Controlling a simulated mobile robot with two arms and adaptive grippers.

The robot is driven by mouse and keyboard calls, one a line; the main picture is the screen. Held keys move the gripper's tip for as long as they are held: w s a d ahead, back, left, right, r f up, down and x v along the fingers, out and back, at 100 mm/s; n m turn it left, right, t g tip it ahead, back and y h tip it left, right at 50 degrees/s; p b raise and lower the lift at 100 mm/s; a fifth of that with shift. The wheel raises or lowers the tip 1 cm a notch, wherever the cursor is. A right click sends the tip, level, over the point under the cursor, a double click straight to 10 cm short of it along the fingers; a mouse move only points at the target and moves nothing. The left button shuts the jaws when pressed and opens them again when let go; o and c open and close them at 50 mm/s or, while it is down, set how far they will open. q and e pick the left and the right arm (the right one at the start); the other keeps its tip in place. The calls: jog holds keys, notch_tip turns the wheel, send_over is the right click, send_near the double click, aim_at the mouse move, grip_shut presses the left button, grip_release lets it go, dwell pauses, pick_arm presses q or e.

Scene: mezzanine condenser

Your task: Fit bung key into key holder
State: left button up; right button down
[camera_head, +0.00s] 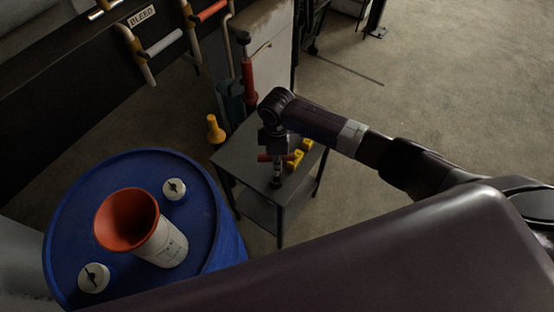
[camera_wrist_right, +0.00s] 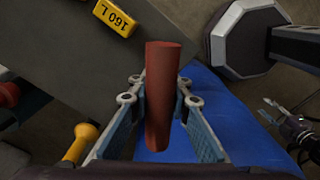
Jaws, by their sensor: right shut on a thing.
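My right gripper (camera_head: 275,152) is above the dark side table and shut on the red crossbar of the bung key (camera_head: 264,158). In the right wrist view the red bar (camera_wrist_right: 162,95) lies between both fingers of the right gripper (camera_wrist_right: 160,106). In the head view the key's shaft points down, silvery with a dark lower end, near the table's front part. A small dark shape (camera_head: 276,184) at its foot may be the key holder. I cannot tell whether the shaft is inside it. At the right of the wrist view a small mechanical shape (camera_wrist_right: 290,128) may be my left gripper; its jaws are unclear.
Yellow blocks (camera_head: 295,160) lie on the table (camera_head: 238,158) close right of the key; one reads "160 L". A blue drum (camera_head: 75,215) with an orange funnel (camera_head: 127,219) stands at left. A yellow object (camera_head: 215,130) and red-handled equipment (camera_head: 247,80) are behind. Floor at right is open.

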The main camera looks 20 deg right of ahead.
jog(key=shift+f+b, duration=1.4)
jog(key=shift+f, duration=1.7)
jog(key=c, duration=1.7)
grip_release()
notch_tip(320, 180, up, 12)
jog(key=shift+f, duration=0.1)
